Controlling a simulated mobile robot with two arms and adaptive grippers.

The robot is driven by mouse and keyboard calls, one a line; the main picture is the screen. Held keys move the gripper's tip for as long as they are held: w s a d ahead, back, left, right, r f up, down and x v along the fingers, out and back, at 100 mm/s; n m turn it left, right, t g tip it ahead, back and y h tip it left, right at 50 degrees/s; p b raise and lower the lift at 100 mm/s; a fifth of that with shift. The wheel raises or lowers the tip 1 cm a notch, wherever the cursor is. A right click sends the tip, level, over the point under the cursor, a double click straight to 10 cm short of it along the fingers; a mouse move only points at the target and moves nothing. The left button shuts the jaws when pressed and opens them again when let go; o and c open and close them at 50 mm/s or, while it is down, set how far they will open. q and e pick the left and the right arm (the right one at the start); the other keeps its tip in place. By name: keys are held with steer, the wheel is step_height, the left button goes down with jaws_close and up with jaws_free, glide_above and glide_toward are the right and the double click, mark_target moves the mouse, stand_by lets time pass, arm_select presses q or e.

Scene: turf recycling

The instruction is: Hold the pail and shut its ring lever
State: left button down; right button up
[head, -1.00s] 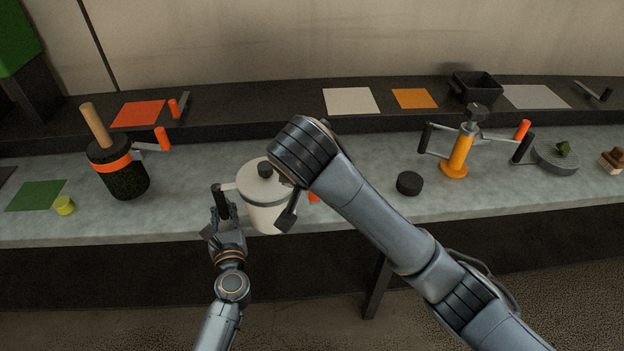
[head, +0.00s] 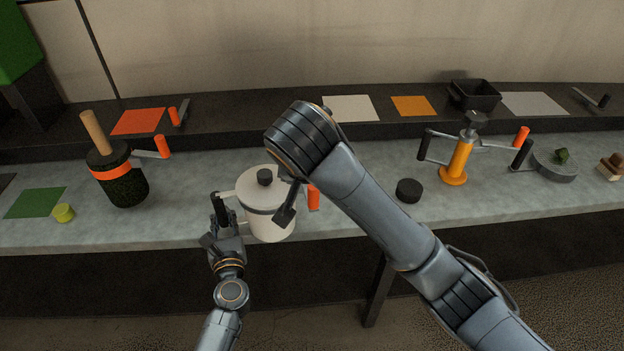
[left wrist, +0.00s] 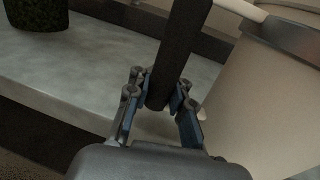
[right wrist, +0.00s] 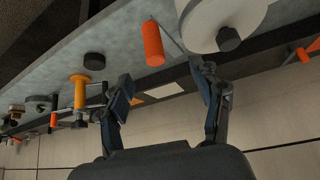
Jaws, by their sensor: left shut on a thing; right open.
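The white pail (head: 270,222), with a lid, black knob and grey ring, stands upright near the bench's front edge. It also shows in the left wrist view (left wrist: 262,105). My left gripper (left wrist: 160,100) is shut on the pail's black side handle (head: 220,207). The ring lever's orange grip (head: 313,198) sticks out at the pail's right, partly hidden behind my right arm in the head view; it also shows in the right wrist view (right wrist: 153,44). My right gripper (right wrist: 162,82) is open and empty, its fingers apart near the orange grip and the lid.
A black puck (head: 409,190) and an orange hand press (head: 458,160) stand to the right on the bench. A dark canister (head: 124,185) with a wooden handle stands left. A raised shelf (head: 250,122) runs behind.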

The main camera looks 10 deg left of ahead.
arm_select(q)
steer(key=shift+a, duration=0.1)
arm_select(e)
steer(key=d, duration=0.1)
steer(key=s+d, duration=0.1)
steer(key=d, duration=0.1)
steer(key=s+d, duration=0.1)
steer(key=shift+d, duration=0.25)
steer(key=shift+r, duration=0.1)
stand_by(0.4)
steer(key=v, duration=1.1)
steer(key=shift+s+r, duration=0.25)
steer(key=shift+s, duration=0.1)
